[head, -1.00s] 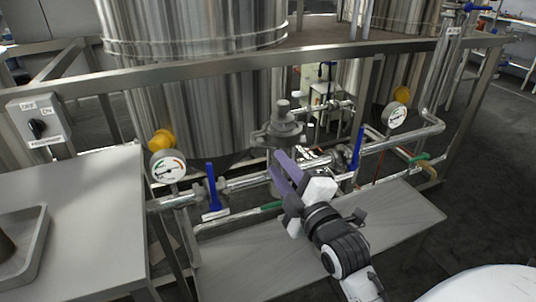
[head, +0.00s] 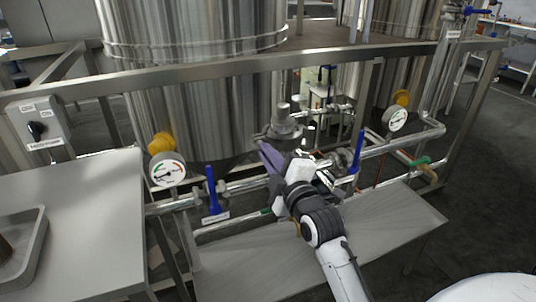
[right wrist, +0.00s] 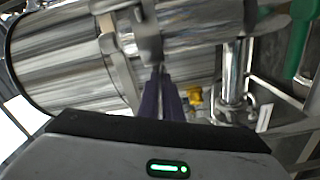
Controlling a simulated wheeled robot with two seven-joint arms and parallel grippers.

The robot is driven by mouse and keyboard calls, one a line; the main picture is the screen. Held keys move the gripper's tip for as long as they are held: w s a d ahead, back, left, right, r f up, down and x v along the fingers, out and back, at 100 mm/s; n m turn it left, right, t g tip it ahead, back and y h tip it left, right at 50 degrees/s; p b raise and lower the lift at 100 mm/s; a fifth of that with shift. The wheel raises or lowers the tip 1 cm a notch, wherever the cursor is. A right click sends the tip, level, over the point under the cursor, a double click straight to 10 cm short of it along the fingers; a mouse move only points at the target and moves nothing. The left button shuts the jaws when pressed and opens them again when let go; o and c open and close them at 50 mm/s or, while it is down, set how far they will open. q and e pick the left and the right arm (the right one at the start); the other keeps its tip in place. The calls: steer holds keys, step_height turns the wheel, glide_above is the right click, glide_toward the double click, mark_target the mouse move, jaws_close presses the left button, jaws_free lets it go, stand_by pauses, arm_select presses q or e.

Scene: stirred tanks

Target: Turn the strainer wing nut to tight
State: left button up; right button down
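The steel strainer (head: 284,124) stands on the pipework in front of the large tank, upright with a wide collar. My right gripper (head: 265,150) reaches up to its lower front in the head view. In the right wrist view its purple fingers (right wrist: 160,80) lie close together, with their tips at a flat steel piece, apparently the strainer wing nut (right wrist: 148,36), beside a clamp band. The fingers look shut on this piece; the exact contact is small and partly hidden. In the head view the wing nut cannot be made out behind the fingers. My left gripper is out of view.
Blue-handled valves (head: 212,190) and (head: 356,152) stand on either side of my right gripper. Pressure gauges (head: 167,169) and (head: 395,119) sit on the pipe. A steel frame rail (head: 220,70) crosses above; a bare shelf (head: 350,235) lies below.

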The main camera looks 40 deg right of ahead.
arm_select(q)
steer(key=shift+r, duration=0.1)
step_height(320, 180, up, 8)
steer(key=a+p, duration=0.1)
steer(key=p, duration=1.1)
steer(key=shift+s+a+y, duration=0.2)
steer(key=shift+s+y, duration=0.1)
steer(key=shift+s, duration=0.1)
arm_select(e)
steer(key=m, duration=1.3)
steer(key=shift+m, duration=0.3)
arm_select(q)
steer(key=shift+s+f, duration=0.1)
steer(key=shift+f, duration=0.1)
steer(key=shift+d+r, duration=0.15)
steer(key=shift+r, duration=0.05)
arm_select(e)
steer(key=c, duration=1.9)
jaws_free()
steer(key=shift+c, duration=0.2)
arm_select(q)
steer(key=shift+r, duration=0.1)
